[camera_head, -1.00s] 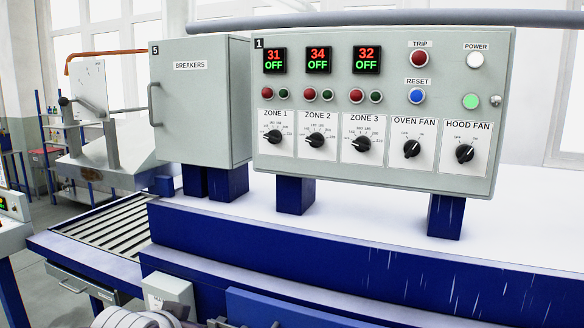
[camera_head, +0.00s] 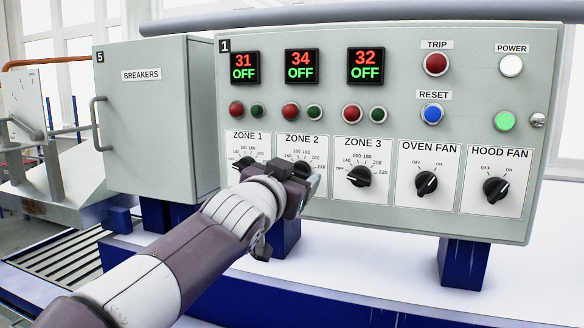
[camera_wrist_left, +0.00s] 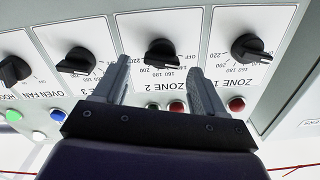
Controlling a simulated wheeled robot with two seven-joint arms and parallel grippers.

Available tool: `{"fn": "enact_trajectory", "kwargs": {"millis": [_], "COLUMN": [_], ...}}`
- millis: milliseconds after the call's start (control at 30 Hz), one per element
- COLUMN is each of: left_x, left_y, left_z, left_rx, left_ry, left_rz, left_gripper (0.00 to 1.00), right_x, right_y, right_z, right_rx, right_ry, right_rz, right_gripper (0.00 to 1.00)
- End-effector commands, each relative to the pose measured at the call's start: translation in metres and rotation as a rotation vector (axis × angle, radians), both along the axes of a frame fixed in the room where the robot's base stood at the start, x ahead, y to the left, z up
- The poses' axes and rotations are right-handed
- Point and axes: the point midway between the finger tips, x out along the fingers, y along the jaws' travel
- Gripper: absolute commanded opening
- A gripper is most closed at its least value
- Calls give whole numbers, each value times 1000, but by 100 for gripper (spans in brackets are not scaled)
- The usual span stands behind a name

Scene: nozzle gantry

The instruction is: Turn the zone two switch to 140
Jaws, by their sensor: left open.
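The zone two switch (camera_head: 301,164) is a black rotary knob on a white dial plate marked OFF and with temperatures. In the head view my left gripper (camera_head: 302,178) covers much of it. In the left wrist view, which is upside down, the zone two switch (camera_wrist_left: 160,55) shows between the two fingers of my open left gripper (camera_wrist_left: 160,68). I cannot tell whether the fingers touch it. The zone two display (camera_head: 301,66) reads 34 and OFF. My right gripper is not in view.
The zone one knob (camera_head: 246,163) and zone three knob (camera_head: 361,176) flank the switch. Oven fan (camera_head: 426,185) and hood fan (camera_head: 495,190) knobs sit farther right. Red and green lamps lie above the dials. A breaker box (camera_head: 160,130) stands left of the panel.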

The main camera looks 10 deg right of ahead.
Motion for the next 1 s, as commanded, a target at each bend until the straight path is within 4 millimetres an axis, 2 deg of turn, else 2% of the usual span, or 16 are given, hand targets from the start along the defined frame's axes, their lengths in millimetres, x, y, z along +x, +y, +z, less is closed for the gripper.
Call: {"fn": "enact_trajectory", "kwargs": {"millis": [267, 300, 367, 400, 467, 767, 1000], "left_x": [3, 2, 2, 2, 2, 2, 2], "left_y": [-1, -1, -1, -1, -1, -1, -2], "left_z": [-1, -1, -1, -1, -1, -2, -1], "left_rx": [1, 1, 1, 1, 1, 26, 134], "left_ry": [2, 1, 2, 2, 2, -15, -89], "left_rz": [1, 0, 1, 1, 1, 1, 2], "left_gripper": [71, 64, 45, 32, 15, 15, 15], "right_x": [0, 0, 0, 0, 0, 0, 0], "right_y": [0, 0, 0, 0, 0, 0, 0], "right_z": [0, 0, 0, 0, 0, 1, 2], "right_rx": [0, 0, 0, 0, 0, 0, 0], "right_ry": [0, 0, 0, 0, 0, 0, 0], "right_rz": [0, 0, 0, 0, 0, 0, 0], "right_gripper": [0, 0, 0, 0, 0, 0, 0]}}
